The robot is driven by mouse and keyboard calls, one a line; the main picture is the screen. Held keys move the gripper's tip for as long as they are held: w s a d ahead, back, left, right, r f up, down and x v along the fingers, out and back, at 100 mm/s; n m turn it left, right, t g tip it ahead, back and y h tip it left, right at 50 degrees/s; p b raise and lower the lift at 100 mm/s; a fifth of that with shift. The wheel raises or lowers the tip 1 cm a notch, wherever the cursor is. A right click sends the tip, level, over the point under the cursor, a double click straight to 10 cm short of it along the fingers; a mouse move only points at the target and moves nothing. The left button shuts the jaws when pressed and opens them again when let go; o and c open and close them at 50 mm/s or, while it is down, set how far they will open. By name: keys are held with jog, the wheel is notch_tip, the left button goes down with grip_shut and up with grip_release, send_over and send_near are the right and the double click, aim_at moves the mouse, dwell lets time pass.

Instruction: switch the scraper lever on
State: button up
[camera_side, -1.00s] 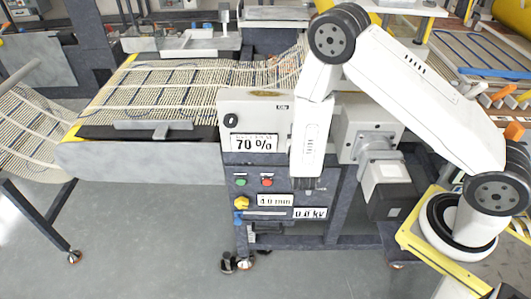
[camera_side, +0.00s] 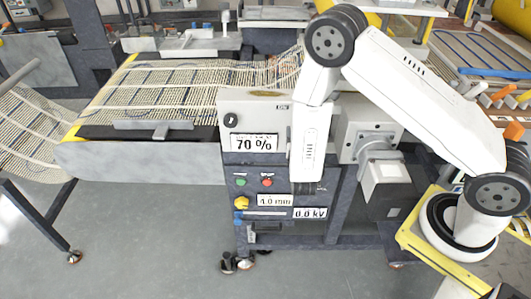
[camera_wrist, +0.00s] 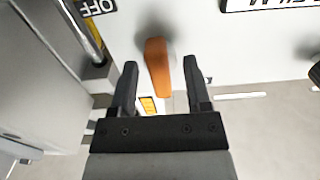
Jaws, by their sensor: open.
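An orange lever handle (camera_wrist: 157,68) stands out from the pale machine panel (camera_wrist: 205,35) in the wrist view. It appears to be the scraper lever. My gripper (camera_wrist: 160,66) is open, with one dark finger on each side of the handle and visible gaps between. An upside-down OFF label (camera_wrist: 97,7) shows at the upper left of the wrist view. In the side view, my arm hangs in front of the machine's control panel (camera_side: 253,107), and the lever cannot be made out there.
A metal rod (camera_wrist: 80,28) and grey block lie left of my gripper in the wrist view. In the side view, striped mesh (camera_side: 190,85) runs over the machine bed to the left. The panel carries a 70 % display (camera_side: 252,142), buttons and a yellow knob (camera_side: 241,203).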

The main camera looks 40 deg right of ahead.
jog(key=v, duration=0.6)
jog(key=shift+s+a+r, duration=0.1)
jog(key=shift+a, duration=0.05)
dwell(0.4)
jog(key=w+a+r+n+g+y, duration=0.2)
jog(key=w+a+n+g+y, duration=0.1)
jog(key=y, duration=0.7)
jog(key=s+d+r+n+g+y, duration=0.1)
jog(key=s+r+n+g, duration=0.1)
jog(key=s, duration=0.4)
jog(key=s+d+r+n+g+y, duration=0.1)
jog(key=s+r+n+g, duration=0.2)
jog(key=s+n+g, duration=0.1)
jog(key=s+g, duration=0.1)
jog(key=s, duration=0.1)
jog(key=shift+s+d+r+y, duration=0.2)
jog(key=shift+s+r+y, duration=0.1)
jog(key=shift+s+y, duration=0.1)
jog(key=shift+w, duration=0.1)
dwell(0.3)
